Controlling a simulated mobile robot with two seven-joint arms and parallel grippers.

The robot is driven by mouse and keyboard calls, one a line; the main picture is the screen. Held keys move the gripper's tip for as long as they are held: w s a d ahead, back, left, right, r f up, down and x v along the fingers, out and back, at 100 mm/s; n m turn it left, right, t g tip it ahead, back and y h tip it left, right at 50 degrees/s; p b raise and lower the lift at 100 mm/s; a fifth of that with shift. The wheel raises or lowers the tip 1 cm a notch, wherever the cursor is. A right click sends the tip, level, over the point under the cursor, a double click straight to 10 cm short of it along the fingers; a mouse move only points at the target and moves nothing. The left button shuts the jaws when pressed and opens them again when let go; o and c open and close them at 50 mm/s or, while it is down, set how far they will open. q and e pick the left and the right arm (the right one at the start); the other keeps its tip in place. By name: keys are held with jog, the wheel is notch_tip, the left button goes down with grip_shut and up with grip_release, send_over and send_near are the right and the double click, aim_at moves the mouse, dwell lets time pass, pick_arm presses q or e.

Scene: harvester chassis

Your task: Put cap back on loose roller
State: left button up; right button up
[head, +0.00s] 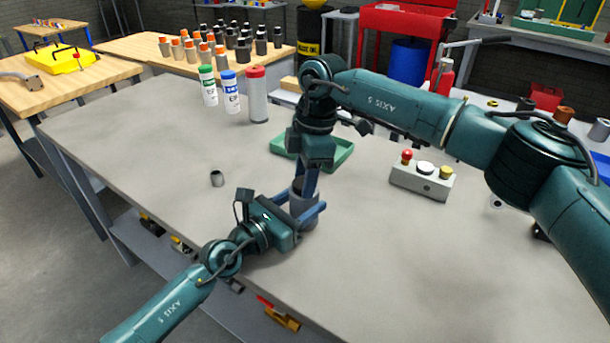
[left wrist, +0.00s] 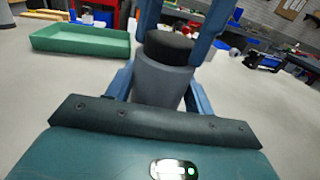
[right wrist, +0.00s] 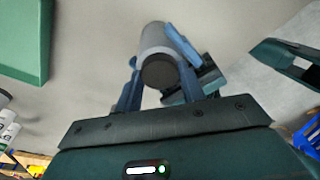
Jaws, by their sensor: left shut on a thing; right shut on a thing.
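A grey roller (head: 303,208) stands upright near the table's front edge, and it also shows in the left wrist view (left wrist: 161,84). My left gripper (head: 309,203) is shut around its body from the side. A black cap (left wrist: 168,46) sits at the roller's top end, in line with it. My right gripper (head: 305,183) reaches down from above and is shut on this cap, which also shows in the right wrist view (right wrist: 160,74). The cap touches or nearly touches the roller; I cannot tell whether it is fully seated. My grippers hide much of both in the head view.
A green tray (head: 340,155) lies behind my right gripper. A button box (head: 421,182) is at the right. Three bottles with green, blue and red caps (head: 231,92) stand at the back. The table's front right is clear.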

jog(key=shift+r, duration=0.5)
dwell(0.3)
jog(key=shift+s+f, duration=0.1)
jog(key=shift+f, duration=0.85)
dwell(0.9)
jog(key=o, duration=0.7)
jog(key=shift+d+r, duration=0.2)
jog(key=shift+r, duration=0.9)
jog(key=shift+d+r, duration=0.15)
jog(key=shift+r, duration=0.9)
jog(key=c, duration=0.7)
jog(key=shift+f, duration=0.1)
jog(key=shift+a+f, duration=0.2)
jog(key=shift+f, duration=0.55)
